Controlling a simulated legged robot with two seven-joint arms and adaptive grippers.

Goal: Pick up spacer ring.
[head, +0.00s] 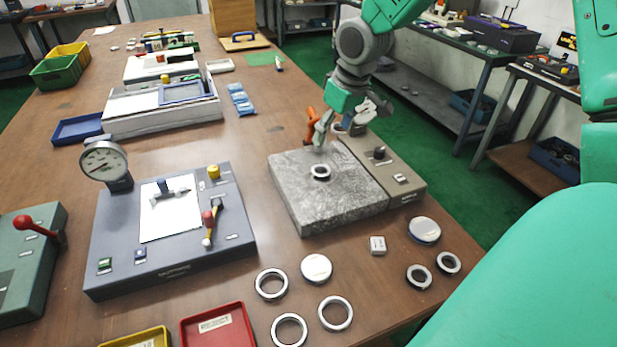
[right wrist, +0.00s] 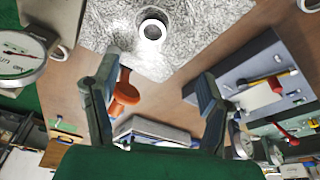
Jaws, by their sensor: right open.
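A small metal ring (head: 320,171), which looks like the spacer ring, lies flat on the speckled grey stone plate (head: 290,200). It also shows in the right wrist view (right wrist: 152,30), near the top, on the same plate (right wrist: 115,15). My right gripper (head: 342,122) is above the plate's far edge, apart from the ring and behind it in the head view. Its two fingers are spread in the right wrist view (right wrist: 155,88), with nothing between them. Other rings lie at the table's front, including one (head: 271,284) left of a white-topped disc (head: 316,268). My left gripper is not in view.
A beige device (head: 405,190) adjoins the plate's right side. A blue-grey dial gauge fixture (head: 120,250) stands to the left. An orange object (head: 310,122) is close behind the plate by the gripper. Red (head: 240,318) and yellow trays lie at the front.

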